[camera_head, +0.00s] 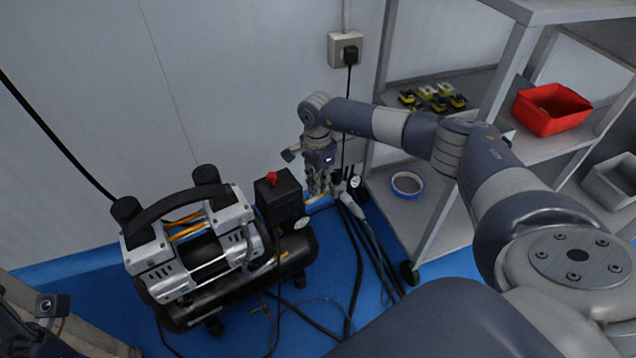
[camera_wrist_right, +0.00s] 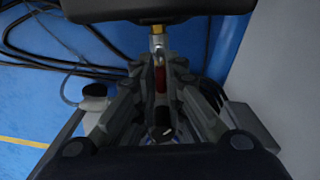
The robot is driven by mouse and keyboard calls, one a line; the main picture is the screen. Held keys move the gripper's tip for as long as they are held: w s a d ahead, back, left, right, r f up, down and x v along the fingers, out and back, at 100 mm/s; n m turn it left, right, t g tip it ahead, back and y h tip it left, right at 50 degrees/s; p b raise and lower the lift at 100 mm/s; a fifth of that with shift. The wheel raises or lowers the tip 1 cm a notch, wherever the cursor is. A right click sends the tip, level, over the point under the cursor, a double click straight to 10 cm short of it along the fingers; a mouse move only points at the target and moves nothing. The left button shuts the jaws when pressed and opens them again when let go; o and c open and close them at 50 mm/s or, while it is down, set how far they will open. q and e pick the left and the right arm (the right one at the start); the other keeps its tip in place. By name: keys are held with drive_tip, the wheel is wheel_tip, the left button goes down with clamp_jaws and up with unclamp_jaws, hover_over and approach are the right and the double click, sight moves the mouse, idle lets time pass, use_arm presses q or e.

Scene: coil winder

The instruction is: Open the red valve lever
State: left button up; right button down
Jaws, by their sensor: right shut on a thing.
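In the wrist view the red valve lever (camera_wrist_right: 160,79) shows as a small dark red piece between the fingers of my right gripper (camera_wrist_right: 160,92). The fingers are shut on it, one on each side. A brass and silver fitting (camera_wrist_right: 157,38) sits just beyond it, below the dark compressor body. In the head view my right gripper (camera_head: 318,184) points down beside the right end of the air compressor (camera_head: 225,250). The lever is hidden there behind the fingers. The lever's angle is hard to tell. My left gripper is not in view.
A black box with a red knob (camera_head: 272,178) stands on the compressor, just left of the gripper. Black hoses (camera_head: 357,250) run over the blue floor. A grey shelf (camera_head: 425,235) with blue tape (camera_head: 407,184) and a red bin (camera_head: 551,108) stands right.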

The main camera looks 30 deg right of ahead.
idle(0.3)
drive_tip(key=c, duration=1.7)
unclamp_jaws()
drive_tip(key=shift+o, duration=0.2)
wheel_tip(320, 180, up, 12)
